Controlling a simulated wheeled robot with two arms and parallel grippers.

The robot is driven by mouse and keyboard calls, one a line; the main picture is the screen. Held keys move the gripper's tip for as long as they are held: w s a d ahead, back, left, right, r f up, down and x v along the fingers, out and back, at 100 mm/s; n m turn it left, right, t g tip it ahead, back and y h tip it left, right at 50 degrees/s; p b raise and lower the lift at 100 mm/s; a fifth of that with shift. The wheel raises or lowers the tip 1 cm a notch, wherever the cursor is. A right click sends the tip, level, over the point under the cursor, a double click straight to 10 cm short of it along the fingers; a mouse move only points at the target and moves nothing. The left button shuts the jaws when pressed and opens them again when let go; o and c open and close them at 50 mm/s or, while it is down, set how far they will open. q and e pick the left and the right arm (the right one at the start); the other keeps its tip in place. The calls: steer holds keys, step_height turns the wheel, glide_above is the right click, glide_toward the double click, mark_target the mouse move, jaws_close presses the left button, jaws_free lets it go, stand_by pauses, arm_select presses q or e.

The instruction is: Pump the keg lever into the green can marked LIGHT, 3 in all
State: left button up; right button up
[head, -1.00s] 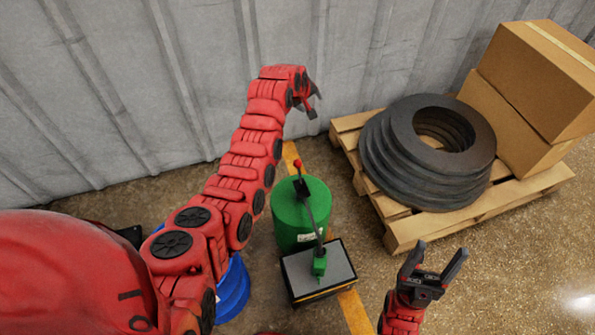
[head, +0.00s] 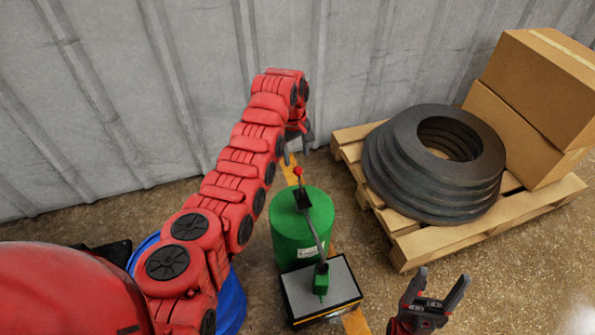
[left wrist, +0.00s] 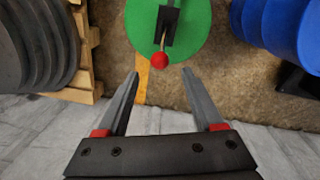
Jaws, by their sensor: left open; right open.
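A green keg (head: 290,238) stands upright on the floor with a pale label too small to read. A black pump fitting on its top carries a lever ending in a red knob (head: 298,171). A dark arm slopes from the keg top to a small green can (head: 321,281) on a grey-topped stand (head: 341,276); no marking on it is legible. My left gripper (head: 298,155) is open and empty, just beyond the knob. In the left wrist view the red knob (left wrist: 160,60) lies just past the gap between the fingertips. My right gripper (head: 445,283) is open and empty, right of the stand.
A wooden pallet (head: 430,244) at right holds stacked dark rings (head: 383,170) and cardboard boxes (head: 542,85). A blue drum (head: 233,298) stands left of the keg, partly behind my left arm. A corrugated wall (head: 200,60) closes the back.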

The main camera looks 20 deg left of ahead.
mark_target(297, 168)
arm_select(q)
steer(key=f, duration=0.3)
steer(key=f+b, duration=0.1)
steer(key=f, duration=0.2)
steer(key=shift+w+d+f, duration=0.15)
steer(key=shift+w+f, duration=0.05)
steer(key=shift+f, duration=0.1)
jaws_close()
stand_by(1.1)
